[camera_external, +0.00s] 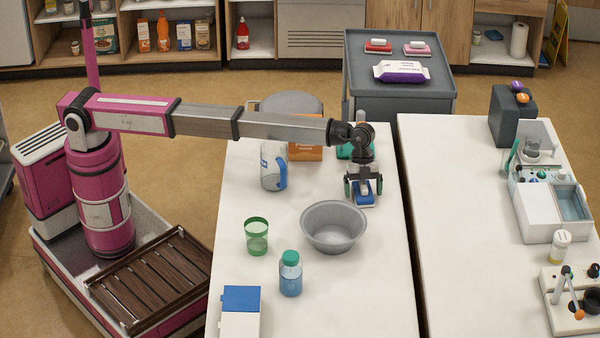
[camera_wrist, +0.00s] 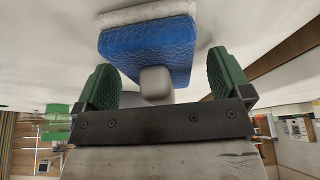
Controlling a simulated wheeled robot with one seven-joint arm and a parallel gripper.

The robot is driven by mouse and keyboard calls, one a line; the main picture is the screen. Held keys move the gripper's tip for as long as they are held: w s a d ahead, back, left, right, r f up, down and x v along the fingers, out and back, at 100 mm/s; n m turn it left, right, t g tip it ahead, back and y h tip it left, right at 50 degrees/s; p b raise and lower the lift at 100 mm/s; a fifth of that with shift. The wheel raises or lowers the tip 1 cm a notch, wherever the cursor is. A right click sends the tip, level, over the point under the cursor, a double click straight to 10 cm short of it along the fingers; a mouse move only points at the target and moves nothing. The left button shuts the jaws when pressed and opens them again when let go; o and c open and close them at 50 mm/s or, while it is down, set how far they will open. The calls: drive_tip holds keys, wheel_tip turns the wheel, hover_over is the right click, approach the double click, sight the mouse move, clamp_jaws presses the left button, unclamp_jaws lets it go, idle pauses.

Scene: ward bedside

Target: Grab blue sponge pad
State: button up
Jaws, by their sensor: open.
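The blue sponge pad (camera_external: 365,198) lies on the white table under my gripper (camera_external: 362,187). In the wrist view the sponge pad (camera_wrist: 150,50) shows a blue textured body with a white layer and a pale grey knob on the near side. My gripper (camera_wrist: 162,88) is open, with its two green-padded fingers to the left and right of the knob. I see a gap between the knob and each finger. In the outside view the fingers partly hide the pad.
A grey metal bowl (camera_external: 333,227) stands close in front of the pad. A white and blue jug (camera_external: 272,166), an orange box (camera_external: 305,152), a green cup (camera_external: 257,236) and a blue bottle (camera_external: 290,274) stand to the left. The table's right edge is near.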

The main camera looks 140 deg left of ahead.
drive_tip(key=c, duration=1)
drive_tip(key=shift+r, duration=0.15)
